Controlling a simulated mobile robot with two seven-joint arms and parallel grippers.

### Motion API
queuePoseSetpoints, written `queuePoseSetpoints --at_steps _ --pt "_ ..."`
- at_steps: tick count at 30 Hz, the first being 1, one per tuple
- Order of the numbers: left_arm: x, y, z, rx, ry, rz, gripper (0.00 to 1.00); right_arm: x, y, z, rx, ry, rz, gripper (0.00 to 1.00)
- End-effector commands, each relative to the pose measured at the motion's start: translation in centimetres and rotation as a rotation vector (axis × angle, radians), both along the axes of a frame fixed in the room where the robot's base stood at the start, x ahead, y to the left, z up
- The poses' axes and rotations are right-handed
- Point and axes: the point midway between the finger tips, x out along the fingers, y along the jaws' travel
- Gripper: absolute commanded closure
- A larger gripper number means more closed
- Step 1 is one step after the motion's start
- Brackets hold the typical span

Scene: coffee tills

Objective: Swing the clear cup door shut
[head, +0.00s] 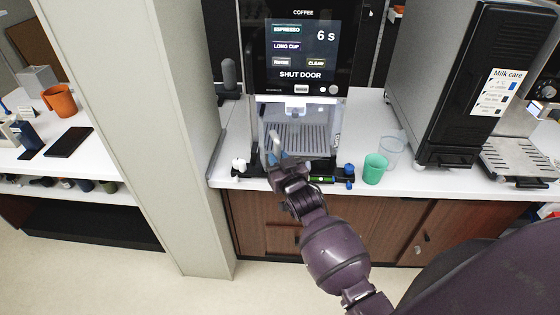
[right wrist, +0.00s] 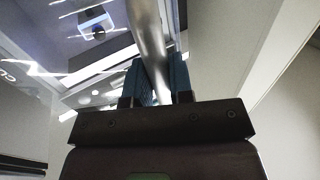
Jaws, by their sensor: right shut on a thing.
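The coffee machine (head: 302,55) stands on the white counter, and its screen reads "SHUT DOOR" and "6 s". Its clear cup door (head: 258,128) is see-through and hard to make out in front of the lit cup bay (head: 300,125); I cannot tell how far it stands open. My right gripper (head: 279,157) is at the lower left of the bay. In the right wrist view its blue fingers (right wrist: 158,82) are shut around a silver bar handle (right wrist: 148,38), with a clear panel to the left of it. My left gripper is not in view.
A green cup (head: 374,170) and a clear cup (head: 392,151) stand right of the machine. Small white and blue items lie along the counter's front edge. A milk unit (head: 450,85) stands further right. A pale partition (head: 165,120) rises at the left.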

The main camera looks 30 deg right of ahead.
Motion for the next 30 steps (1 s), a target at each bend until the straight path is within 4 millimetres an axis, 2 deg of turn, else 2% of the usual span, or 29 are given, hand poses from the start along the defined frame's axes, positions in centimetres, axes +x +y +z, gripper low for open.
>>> queuePoseSetpoints --at_steps 18,28,29,30 --pt "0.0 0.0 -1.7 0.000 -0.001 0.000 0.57 5.3 0.9 0.0 0.002 -0.003 0.002 1.00" --pt "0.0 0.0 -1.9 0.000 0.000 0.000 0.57 5.7 1.0 0.1 0.002 -0.002 0.002 1.00" --pt "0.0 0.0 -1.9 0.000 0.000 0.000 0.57 5.7 1.0 0.1 0.002 -0.002 0.002 0.77" --pt "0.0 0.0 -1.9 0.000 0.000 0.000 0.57 5.7 1.0 0.1 0.002 -0.002 0.003 0.71"
